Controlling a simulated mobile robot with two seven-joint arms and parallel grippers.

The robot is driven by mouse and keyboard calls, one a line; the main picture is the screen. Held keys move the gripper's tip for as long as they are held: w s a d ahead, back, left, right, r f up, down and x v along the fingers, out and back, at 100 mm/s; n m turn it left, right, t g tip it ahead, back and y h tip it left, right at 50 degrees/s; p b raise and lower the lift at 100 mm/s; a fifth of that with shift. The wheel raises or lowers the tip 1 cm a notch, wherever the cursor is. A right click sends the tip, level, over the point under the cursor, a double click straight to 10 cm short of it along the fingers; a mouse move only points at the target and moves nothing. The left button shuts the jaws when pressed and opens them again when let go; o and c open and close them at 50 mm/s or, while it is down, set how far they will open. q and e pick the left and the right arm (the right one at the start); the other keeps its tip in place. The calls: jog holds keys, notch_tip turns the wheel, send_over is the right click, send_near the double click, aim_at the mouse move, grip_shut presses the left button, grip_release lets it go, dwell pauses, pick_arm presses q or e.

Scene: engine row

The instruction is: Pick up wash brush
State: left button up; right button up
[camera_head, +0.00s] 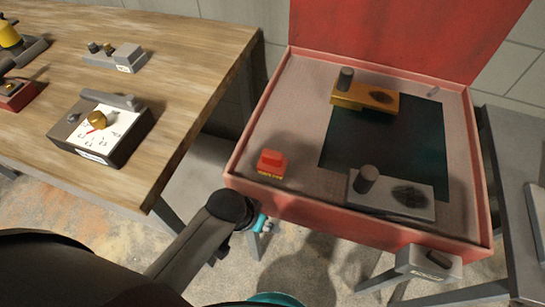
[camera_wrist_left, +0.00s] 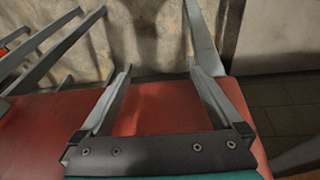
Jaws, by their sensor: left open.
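I cannot tell for sure which thing is the wash brush. In the head view a dark upright cylinder (camera_head: 367,178) stands on a grey block with a dark patch (camera_head: 412,196), at the front of the red washer basin (camera_head: 330,213). A similar dark cylinder (camera_head: 345,78) stands on an orange block (camera_head: 375,97) at the back. My left gripper (camera_head: 264,224) is at the basin's front left, outside its rim; its fingers are hard to see there. In the left wrist view my left gripper (camera_wrist_left: 160,72) is open and empty, with a red surface behind it. My right gripper does not show.
A small red block (camera_head: 271,163) sits inside the basin's left. The raised red lid (camera_head: 410,30) stands behind. A labelled grey box (camera_head: 428,262) is at the front right. A wooden table (camera_head: 190,50) with several devices stands left, a grey table (camera_head: 505,150) right.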

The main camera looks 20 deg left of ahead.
pick_arm(q)
jog(key=d+r+m+h+p, duration=0.1)
jog(key=d+r+p, duration=0.15)
jog(key=r, duration=1.45)
jog(key=shift+m+g+h, duration=0.4)
jog(key=w+d, duration=0.1)
jog(key=w+d+r, duration=0.1)
jog(key=w+d, duration=0.1)
jog(key=w+d+r+b, duration=0.1)
jog(key=d, duration=0.1)
jog(key=shift+w, duration=0.2)
notch_tip(320, 180, up, 2)
jog(key=w+g+y, duration=0.1)
jog(key=w, duration=0.2)
notch_tip(320, 180, up, 6)
jog(key=n+g+y, duration=0.1)
jog(key=n+y, duration=0.2)
send_over(272, 161)
jog(key=w, duration=0.1)
jog(key=f+b, duration=0.1)
jog(key=f, duration=0.4)
jog(key=f+b, duration=0.1)
jog(key=f, duration=0.4)
jog(key=shift+w+a, duration=0.15)
jog(key=shift+w, duration=0.05)
notch_tip(272, 161, down, 5)
jog(key=shift+s+f+b, duration=0.1)
jog(key=shift+b, duration=0.65)
